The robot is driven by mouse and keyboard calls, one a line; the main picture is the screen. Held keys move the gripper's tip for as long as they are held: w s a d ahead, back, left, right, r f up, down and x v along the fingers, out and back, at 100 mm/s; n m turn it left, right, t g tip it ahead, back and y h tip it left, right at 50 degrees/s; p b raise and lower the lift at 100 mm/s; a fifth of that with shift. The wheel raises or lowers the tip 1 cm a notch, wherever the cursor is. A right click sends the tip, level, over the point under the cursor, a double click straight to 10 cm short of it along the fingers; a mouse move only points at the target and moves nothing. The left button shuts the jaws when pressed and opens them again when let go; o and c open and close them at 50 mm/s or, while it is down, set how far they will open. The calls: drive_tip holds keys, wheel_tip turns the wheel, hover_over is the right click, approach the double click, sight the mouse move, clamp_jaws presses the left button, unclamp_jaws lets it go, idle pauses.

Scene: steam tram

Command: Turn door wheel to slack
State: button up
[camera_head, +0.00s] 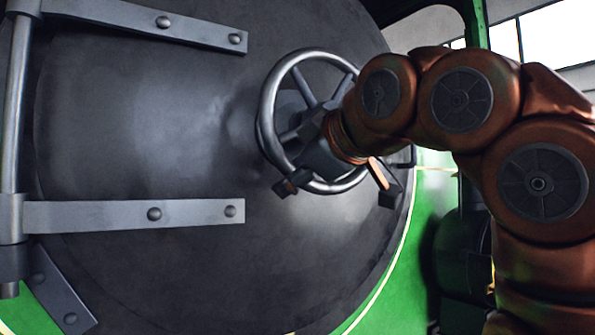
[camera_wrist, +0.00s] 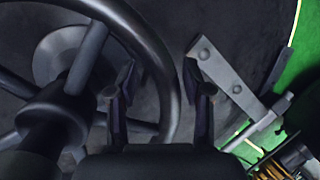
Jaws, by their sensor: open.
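The door wheel (camera_head: 268,112) is a grey metal handwheel with spokes, mounted on the dark round door (camera_head: 140,130). My gripper (camera_head: 338,188) is at the wheel's lower right, with its fingers spread apart. The arm and wrist hide part of the hub and the right of the rim. In the wrist view the rim (camera_wrist: 150,45) curves down between the two open fingers of my gripper (camera_wrist: 161,92). The hub (camera_wrist: 52,118) shows at the left there. I cannot tell whether a finger touches the rim.
Two grey hinge straps (camera_head: 140,214) cross the door from a vertical hinge rod (camera_head: 15,110) at the left. A riveted metal bracket (camera_wrist: 226,80) sits right of my fingers. Green bodywork (camera_head: 400,270) surrounds the door, with a window (camera_head: 555,38) behind.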

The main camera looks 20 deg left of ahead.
drive_tip(key=shift+s, duration=0.1)
drive_tip(key=v, duration=1.2)
drive_tip(key=shift+w, duration=0.2)
drive_tip(key=w+d+f+m+g+h, duration=0.1)
drive_tip(key=w+d+f+m+h, duration=0.4)
drive_tip(key=w+f+m, duration=0.4)
drive_tip(key=d+f+m+g+h, duration=0.15)
drive_tip(key=d+f, duration=0.25)
drive_tip(key=f, duration=0.4)
drive_tip(key=d+f+m+g, duration=0.1)
drive_tip(key=d+f+m, duration=0.2)
drive_tip(key=d+f, duration=0.35)
drive_tip(key=s+d+f+m+g+h, duration=0.1)
drive_tip(key=s+d+f+m, duration=0.2)
drive_tip(key=f, duration=0.6)
drive_tip(key=s+d+f+m+g+h, duration=0.15)
drive_tip(key=s+d+f, duration=0.3)
drive_tip(key=f, duration=0.45)
drive_tip(key=s+d+f+m+g+h, duration=0.1)
drive_tip(key=s+d+f+g, duration=0.1)
drive_tip(key=s+f, duration=0.7)
drive_tip(key=s+d+f+m+g+h, duration=0.1)
drive_tip(key=s+d+f+g, duration=0.1)
drive_tip(key=s+d+f, duration=0.3)
drive_tip(key=s+f, duration=0.3)
drive_tip(key=s, duration=0.2)
drive_tip(key=shift+f+h, duration=0.35)
drive_tip(key=shift+h, duration=0.05)
